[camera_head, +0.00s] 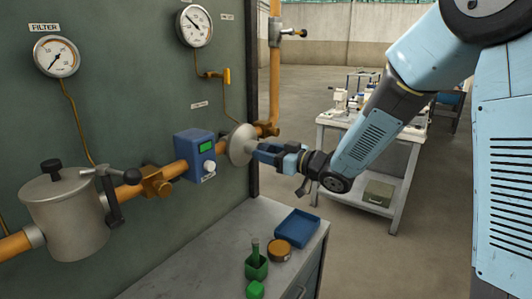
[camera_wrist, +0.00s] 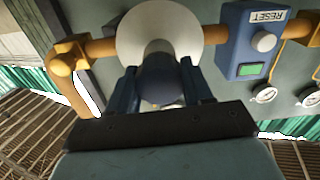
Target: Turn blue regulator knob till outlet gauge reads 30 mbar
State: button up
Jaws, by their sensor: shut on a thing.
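The regulator is a pale round disc-shaped body (camera_head: 240,144) on the orange pipe; it fills the top middle of the wrist view (camera_wrist: 185,35). My gripper (camera_head: 262,152) reaches it from the right. In the wrist view my gripper's fingers (camera_wrist: 160,85) stand on both sides of the dark blue knob (camera_wrist: 158,72) and are shut on it. In the head view the fingers mostly hide the knob. A round gauge (camera_head: 195,26) at the top has its needle pointing up and left; its label and numbers are too small to read. I cannot confirm it is the outlet gauge.
A blue box (camera_head: 195,150) with a green display and a white RESET button sits left of the regulator. A FILTER gauge (camera_head: 56,56) hangs above the grey filter pot (camera_head: 66,215). Below, a grey cabinet (camera_head: 225,240) holds a blue tray (camera_head: 297,228) and green items.

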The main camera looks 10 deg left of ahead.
jog(key=m, duration=0.5)
jog(key=shift+w+d+r, duration=0.1)
jog(key=shift+w+d, duration=0.2)
jog(key=shift+d, duration=0.1)
jog(key=m, duration=0.6)
jog(key=shift+w, duration=0.1)
jog(key=o, duration=0.8)
jog(key=shift+d, duration=0.1)
jog(key=shift+c, duration=0.2)
jog(key=shift+o, duration=1.4)
jog(key=shift+s, duration=0.2)
jog(key=v, duration=1.3)
jog(key=shift+d, duration=0.25)
